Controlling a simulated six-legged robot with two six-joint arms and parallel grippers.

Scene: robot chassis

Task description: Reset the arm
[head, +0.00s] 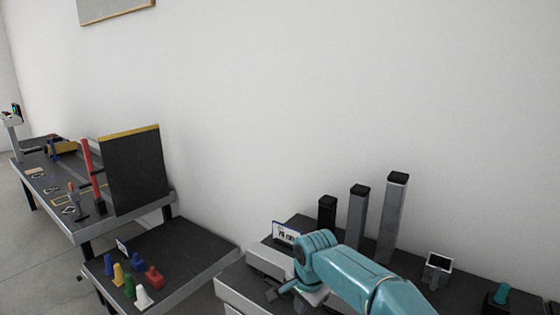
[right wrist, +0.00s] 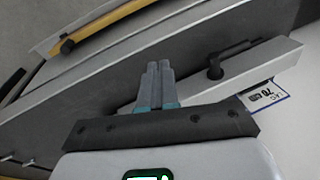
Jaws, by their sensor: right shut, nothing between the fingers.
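My right arm (head: 370,285) is teal and reaches in from the lower right in the head view, bent at a rounded joint. My right gripper (head: 298,293) is partly hidden below that joint, over the front left part of the right-hand bench. In the right wrist view the two grey fingers (right wrist: 158,70) are together, with nothing between them. A light grey block with a black handle (right wrist: 230,58) shows beyond the fingers; whether they touch it I cannot tell. My left gripper is not in view.
A labelled sign (head: 286,232) stands close behind my arm. Three upright posts (head: 357,215), a small screen (head: 438,262) and a teal piece (head: 501,293) stand on the right bench. Coloured pegs (head: 153,277) stand on the lower left table, near a black panel (head: 132,170).

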